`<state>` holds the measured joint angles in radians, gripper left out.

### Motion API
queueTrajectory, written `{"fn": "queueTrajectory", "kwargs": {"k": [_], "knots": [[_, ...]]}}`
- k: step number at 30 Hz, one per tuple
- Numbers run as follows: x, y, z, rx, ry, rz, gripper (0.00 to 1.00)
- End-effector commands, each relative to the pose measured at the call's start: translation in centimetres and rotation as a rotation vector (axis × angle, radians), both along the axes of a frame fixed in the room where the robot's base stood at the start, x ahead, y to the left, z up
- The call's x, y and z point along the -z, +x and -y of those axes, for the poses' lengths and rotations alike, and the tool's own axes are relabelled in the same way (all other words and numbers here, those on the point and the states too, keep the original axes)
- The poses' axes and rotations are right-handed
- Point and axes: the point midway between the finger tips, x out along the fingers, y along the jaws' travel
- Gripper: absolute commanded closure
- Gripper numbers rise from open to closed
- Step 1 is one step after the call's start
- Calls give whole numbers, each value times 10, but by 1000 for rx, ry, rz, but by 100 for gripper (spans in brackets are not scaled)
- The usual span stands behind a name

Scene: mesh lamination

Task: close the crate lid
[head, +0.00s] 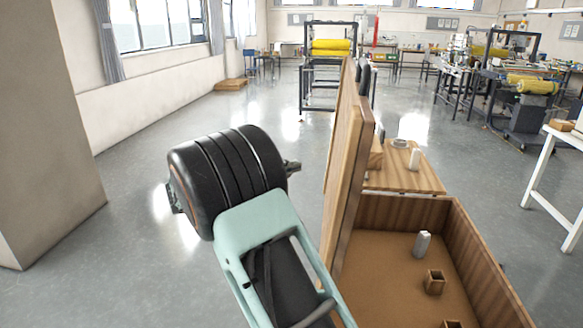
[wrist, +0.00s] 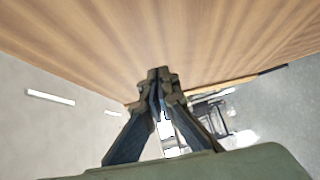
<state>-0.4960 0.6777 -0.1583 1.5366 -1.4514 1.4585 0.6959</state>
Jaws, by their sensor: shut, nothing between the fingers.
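The wooden crate (head: 462,235) stands open at the lower right of the head view. Its lid (head: 344,150) stands about upright along the crate's left side, and it also fills the top of the wrist view as a wood-grain panel (wrist: 160,30). My gripper (head: 297,166) is left of the lid, on its outer side, with a visible gap to it in the head view. The wrist view shows the gripper's fingers (wrist: 158,76) shut together and empty, pointing toward the panel. The crate's near end is cut off by the frame.
Inside the crate are a white bottle-like item (head: 422,244) and small wooden boxes (head: 434,281). A wooden surface (head: 415,180) with small items lies beyond the crate. A white table (head: 560,170) stands at the right. The floor (head: 130,240) left of my arm is clear.

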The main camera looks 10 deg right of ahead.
Motion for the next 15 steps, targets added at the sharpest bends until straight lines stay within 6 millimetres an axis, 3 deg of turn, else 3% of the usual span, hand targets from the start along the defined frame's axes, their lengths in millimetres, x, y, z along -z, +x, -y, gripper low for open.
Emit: {"fn": "queueTrajectory", "kwargs": {"k": [9, 15], "knots": [[3, 23, 65, 5, -1, -2, 100], [6, 11, 88, 3, 0, -1, 100]]}}
